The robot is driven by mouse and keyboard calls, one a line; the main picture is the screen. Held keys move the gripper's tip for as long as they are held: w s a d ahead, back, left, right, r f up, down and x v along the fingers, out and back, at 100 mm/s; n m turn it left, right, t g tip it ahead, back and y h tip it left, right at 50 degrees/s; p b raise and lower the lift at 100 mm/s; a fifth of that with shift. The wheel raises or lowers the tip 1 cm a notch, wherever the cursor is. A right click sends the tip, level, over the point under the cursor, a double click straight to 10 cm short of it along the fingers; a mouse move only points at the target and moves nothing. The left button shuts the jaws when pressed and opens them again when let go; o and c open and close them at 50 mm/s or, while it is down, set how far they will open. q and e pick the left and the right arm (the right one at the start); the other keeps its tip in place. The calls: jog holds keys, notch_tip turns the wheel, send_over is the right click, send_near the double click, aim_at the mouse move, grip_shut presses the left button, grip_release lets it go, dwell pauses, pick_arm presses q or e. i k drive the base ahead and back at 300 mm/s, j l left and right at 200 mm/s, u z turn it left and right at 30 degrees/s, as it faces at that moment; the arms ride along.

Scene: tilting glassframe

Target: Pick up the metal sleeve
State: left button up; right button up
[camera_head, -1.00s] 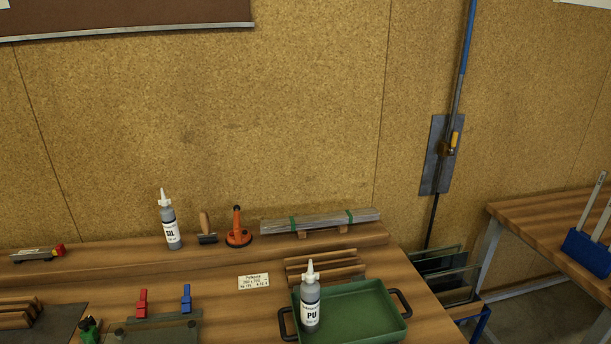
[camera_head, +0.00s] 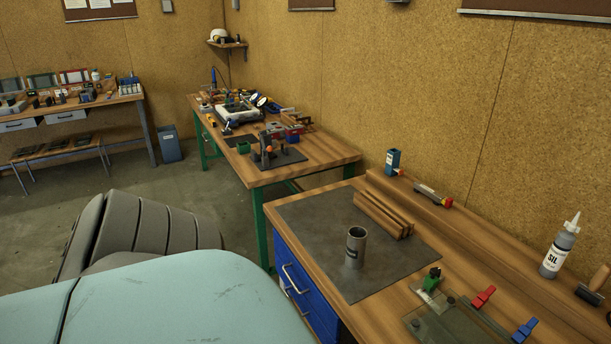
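Wooden strips (camera_head: 384,215) lie at the mat's back right edge. A green clamp (camera_head: 431,279), red and blue clips and a SIL bottle (camera_head: 558,250) stand to the right. Blue drawers (camera_head: 303,291) are under the bench. A second bench (camera_head: 325,148) stands behind left.

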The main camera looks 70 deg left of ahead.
aim_at(357, 235)
jog(key=u, duration=1.7)
